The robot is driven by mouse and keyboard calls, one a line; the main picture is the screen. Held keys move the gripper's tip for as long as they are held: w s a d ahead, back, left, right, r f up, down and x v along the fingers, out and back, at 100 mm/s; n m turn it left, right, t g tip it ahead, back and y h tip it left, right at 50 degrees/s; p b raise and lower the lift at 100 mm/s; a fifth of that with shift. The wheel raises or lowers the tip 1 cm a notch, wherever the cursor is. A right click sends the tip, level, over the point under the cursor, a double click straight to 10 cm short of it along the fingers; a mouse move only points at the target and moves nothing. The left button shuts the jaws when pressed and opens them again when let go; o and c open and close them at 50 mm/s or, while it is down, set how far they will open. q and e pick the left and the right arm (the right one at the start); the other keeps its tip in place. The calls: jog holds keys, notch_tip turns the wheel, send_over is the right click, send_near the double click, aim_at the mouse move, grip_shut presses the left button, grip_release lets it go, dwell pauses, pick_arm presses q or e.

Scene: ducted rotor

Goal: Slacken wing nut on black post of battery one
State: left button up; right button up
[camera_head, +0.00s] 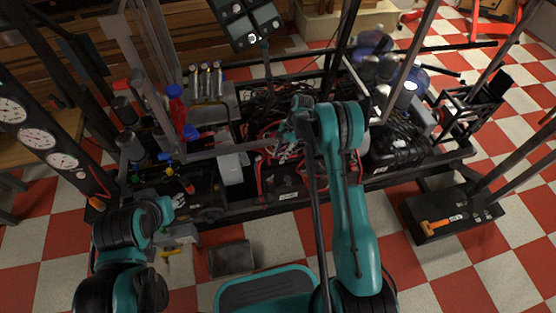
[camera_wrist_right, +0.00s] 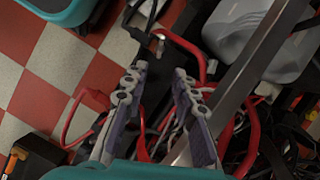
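My right gripper (camera_head: 290,143) hangs over the middle of the open frame, among red and black cables. In the right wrist view its two fingers (camera_wrist_right: 161,72) stand apart with nothing clearly held between them. Red cables (camera_wrist_right: 190,48) and a black cable with a small bright metal end (camera_wrist_right: 158,36) lie beyond the fingertips. I cannot make out the wing nut, the black post or which dark box is battery one. My left gripper (camera_head: 172,206) is low at the left by the frame's front edge, too small and partly hidden to read.
A metal rail (camera_wrist_right: 237,84) crosses close beside the right fingers. A pale grey container (camera_head: 230,168) stands left of the cables. A black case (camera_head: 398,143) sits at the frame's right. Upright posts surround the frame. An orange-handled tool (camera_head: 435,226) lies on a dark base.

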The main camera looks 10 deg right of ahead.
jog(key=t+h+p, duration=0.2)
jog(key=h+p, duration=0.1)
jog(key=h, duration=0.1)
send_near(270, 177)
jog(key=shift+w+f, duration=0.1)
jog(key=shift+w, duration=0.15)
jog(key=shift+s+a+f, duration=0.1)
jog(key=shift+a+f, duration=0.05)
jog(key=shift+f, duration=0.2)
notch_tip(270, 177, down, 8)
jog(key=b, duration=0.3)
jog(key=shift+r, duration=0.2)
grip_shut()
